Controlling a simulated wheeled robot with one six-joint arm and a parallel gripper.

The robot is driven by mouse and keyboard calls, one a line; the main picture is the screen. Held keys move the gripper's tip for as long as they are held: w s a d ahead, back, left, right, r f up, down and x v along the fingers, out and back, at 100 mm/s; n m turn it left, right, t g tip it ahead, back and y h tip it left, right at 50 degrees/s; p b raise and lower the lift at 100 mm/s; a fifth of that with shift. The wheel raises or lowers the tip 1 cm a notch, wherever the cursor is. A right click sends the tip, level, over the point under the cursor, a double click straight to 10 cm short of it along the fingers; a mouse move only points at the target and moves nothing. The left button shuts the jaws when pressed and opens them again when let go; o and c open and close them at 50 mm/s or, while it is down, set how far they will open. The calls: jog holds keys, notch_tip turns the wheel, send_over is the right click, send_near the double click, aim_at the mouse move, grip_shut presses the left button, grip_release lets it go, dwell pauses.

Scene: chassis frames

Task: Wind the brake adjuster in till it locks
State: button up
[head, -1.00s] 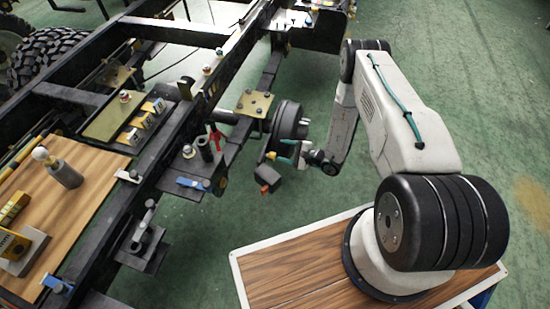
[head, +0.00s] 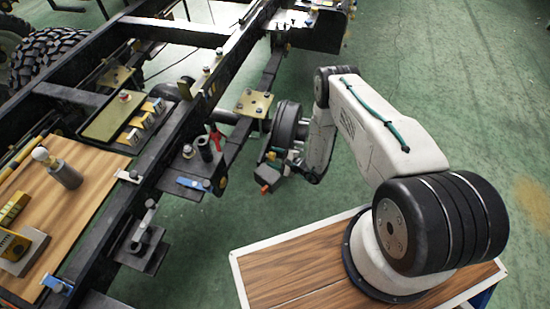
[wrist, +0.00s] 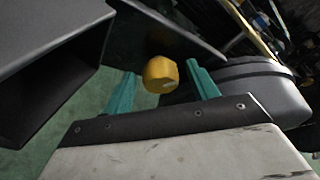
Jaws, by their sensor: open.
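A small yellow faceted knob (wrist: 160,75), which looks like the brake adjuster, shows in the wrist view beneath a dark plate. My gripper (wrist: 160,70) is open, with one teal finger on each side of the knob and a narrow gap on both sides. The fingers do not appear to touch it. The round grey brake drum (wrist: 268,88) is just right of the fingers; in the head view the drum (head: 288,122) stands at the axle end. The knob is hard to make out in the head view, and my arm's end partly hides that area.
A dark, open box-shaped part (wrist: 50,70) is close on the left in the wrist view. An orange-tipped part (head: 265,188) hangs below the drum. The chassis rail (head: 185,125) runs along the left. Green floor (head: 470,90) is clear at right.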

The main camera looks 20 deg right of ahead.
jog(key=c, duration=1)
jog(key=shift+w+d+m+g+y, duration=0.1)
jog(key=shift+m+g+y, duration=0.65)
jog(key=shift+m, duration=0.9)
jog(key=shift+w+d+m+g+y, duration=0.15)
jog(key=shift+m+g+y, duration=0.25)
jog(key=shift+m+g, duration=1)
jog(key=shift+w+d+m+g+y, duration=0.1)
jog(key=shift+m+g+y, duration=0.5)
jog(key=shift+m, duration=1.35)
